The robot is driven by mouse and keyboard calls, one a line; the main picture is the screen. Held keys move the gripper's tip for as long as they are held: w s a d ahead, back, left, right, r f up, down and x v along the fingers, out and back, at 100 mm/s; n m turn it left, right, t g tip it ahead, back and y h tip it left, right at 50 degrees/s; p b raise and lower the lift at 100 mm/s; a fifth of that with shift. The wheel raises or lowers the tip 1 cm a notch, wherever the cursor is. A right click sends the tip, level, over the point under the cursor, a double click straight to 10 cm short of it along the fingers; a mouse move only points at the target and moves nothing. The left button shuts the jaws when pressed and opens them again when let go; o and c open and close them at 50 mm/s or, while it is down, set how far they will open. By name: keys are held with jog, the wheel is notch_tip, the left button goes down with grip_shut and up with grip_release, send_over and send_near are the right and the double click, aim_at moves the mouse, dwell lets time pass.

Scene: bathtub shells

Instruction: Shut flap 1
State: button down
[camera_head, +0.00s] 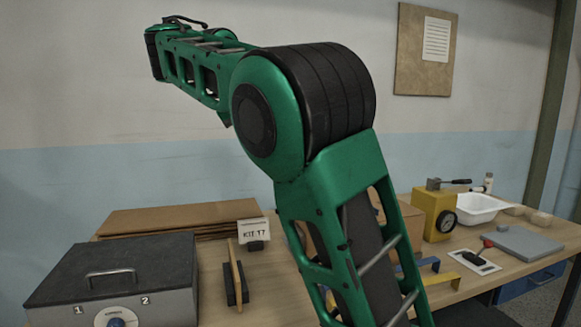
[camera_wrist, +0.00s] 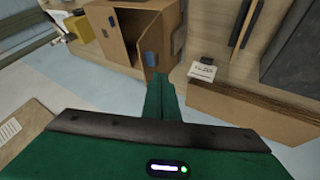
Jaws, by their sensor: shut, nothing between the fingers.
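In the wrist view a brown carton (camera_wrist: 115,30) stands open, with a panel swung out at its right side and blue tags on it. I cannot read a number on the panel, so I cannot tell whether it is flap 1. In the head view the carton (camera_head: 411,222) is mostly hidden behind my green arm. My gripper (camera_wrist: 160,80) shows in the wrist view as two green fingers together, shut and empty, apart from the carton. A grey box (camera_head: 120,275) at the lower left has a dark handled top, a dial, and labels 1 and 2.
A KIT 17 card (camera_head: 254,233) stands by flat cardboard (camera_head: 170,218). A yellow gauge box (camera_head: 434,213), a white basin (camera_head: 480,208) and a grey plate (camera_head: 524,243) stand to the right. A board (camera_head: 412,55) hangs on the wall. The space around my raised arm is clear.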

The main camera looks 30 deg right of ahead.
jog(key=shift+w+d+f, duration=0.15)
jog(key=shift+d+f, duration=1)
jog(key=shift+d, duration=0.35)
jog(key=shift+w+d+f, duration=0.1)
jog(key=shift+d+f, duration=1.1)
jog(key=shift+d, duration=0.35)
jog(key=shift+w+d+f, duration=0.15)
jog(key=shift+d+f, duration=1)
jog(key=shift+d, duration=0.35)
jog(key=shift+r, duration=0.1)
